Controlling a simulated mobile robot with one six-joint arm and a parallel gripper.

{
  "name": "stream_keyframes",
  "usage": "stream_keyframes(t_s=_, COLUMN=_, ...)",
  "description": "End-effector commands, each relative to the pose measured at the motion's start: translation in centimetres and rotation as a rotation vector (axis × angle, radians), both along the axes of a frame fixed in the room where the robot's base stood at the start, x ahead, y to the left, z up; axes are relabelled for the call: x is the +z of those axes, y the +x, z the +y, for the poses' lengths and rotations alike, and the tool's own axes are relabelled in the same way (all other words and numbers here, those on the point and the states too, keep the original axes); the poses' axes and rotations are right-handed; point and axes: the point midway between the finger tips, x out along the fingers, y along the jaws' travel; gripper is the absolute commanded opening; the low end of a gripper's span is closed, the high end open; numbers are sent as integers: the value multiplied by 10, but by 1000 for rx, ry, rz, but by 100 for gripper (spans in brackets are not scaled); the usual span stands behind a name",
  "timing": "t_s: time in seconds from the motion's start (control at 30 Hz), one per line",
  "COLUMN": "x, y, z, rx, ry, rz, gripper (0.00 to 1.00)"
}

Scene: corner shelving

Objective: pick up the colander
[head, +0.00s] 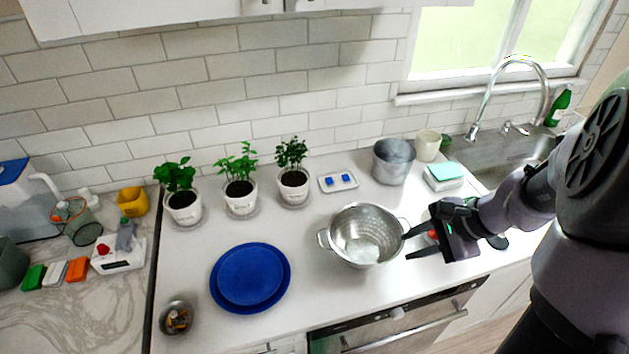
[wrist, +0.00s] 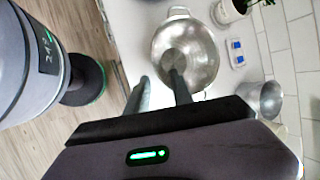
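The silver metal colander (head: 345,222) stands upright on the white counter, with one loop handle at its left and another at its right rim. It also shows in the wrist view (wrist: 203,62), top centre. My gripper (head: 406,247) is at the colander's right side, its fingers pointing left. It is open, with a gap between the two fingers. In the wrist view, one finger of the gripper (wrist: 159,76) overlaps the colander's bowl and the other lies outside its rim. I cannot tell whether either finger touches it.
Blue plates (head: 250,277) lie left of the colander. A small metal bowl (head: 176,318) is at the front left. The sink (head: 500,158) is at the right. The counter's front edge is close.

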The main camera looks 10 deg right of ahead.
Motion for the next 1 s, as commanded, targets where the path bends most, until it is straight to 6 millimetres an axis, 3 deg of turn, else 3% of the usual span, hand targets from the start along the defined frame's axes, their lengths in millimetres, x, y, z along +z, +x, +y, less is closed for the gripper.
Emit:
stream_keyframes(t_s=0.1, x=-36, y=12, z=13, rx=5, ry=3, rz=4, gripper=28)
stream_keyframes(t_s=0.3, x=-85, y=34, z=34, rx=5, ry=1, rz=3, gripper=28)
stream_keyframes(t_s=0.5, x=-106, y=45, z=43, rx=5, ry=-1, rz=2, gripper=28)
stream_keyframes(t_s=0.7, x=-142, y=59, z=55, rx=6, ry=-1, rz=2, gripper=28)
stream_keyframes(t_s=1.0, x=-146, y=63, z=58, rx=4, ry=-2, rz=1, gripper=28)
